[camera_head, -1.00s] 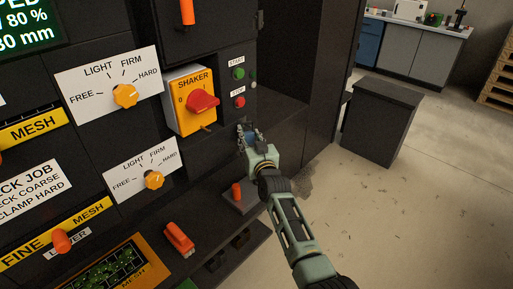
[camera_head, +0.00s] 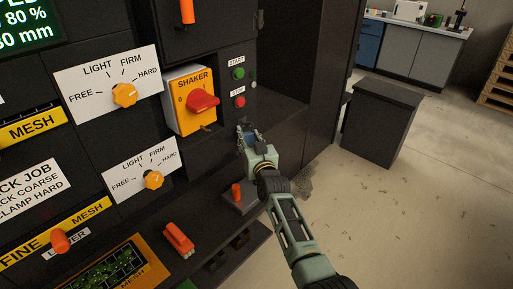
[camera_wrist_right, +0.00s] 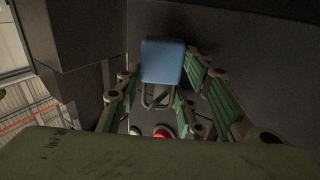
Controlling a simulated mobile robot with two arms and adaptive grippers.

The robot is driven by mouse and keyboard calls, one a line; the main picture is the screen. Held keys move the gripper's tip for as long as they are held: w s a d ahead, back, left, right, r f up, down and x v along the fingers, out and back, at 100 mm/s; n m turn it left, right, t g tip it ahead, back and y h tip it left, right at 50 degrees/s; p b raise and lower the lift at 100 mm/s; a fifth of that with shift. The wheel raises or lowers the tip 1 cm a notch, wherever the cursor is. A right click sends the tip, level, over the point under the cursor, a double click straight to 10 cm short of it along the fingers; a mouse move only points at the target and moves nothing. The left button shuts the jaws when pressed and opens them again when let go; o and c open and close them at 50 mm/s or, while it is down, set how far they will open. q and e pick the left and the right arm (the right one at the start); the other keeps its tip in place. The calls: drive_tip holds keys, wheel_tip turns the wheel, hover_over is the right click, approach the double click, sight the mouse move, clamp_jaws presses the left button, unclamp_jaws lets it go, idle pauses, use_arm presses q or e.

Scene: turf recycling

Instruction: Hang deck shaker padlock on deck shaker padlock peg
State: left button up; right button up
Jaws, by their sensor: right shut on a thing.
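My right gripper (camera_head: 250,133) is in front of the dark machine, right of and below the yellow shaker switch box (camera_head: 191,101). It is shut on the blue padlock (camera_wrist_right: 163,62), whose body sits between the fingers in the right wrist view. The padlock's metal shackle (camera_wrist_right: 155,98) points toward the bottom of that view. I cannot make out the padlock peg in either view. My left gripper is not in view.
Green start (camera_head: 239,73) and red stop (camera_head: 239,101) buttons sit above my right gripper. A dark cabinet (camera_head: 383,124) stands to the right. The floor in front is clear.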

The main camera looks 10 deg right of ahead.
drive_tip(key=shift+f, duration=0.15)
drive_tip(key=o, duration=1.3)
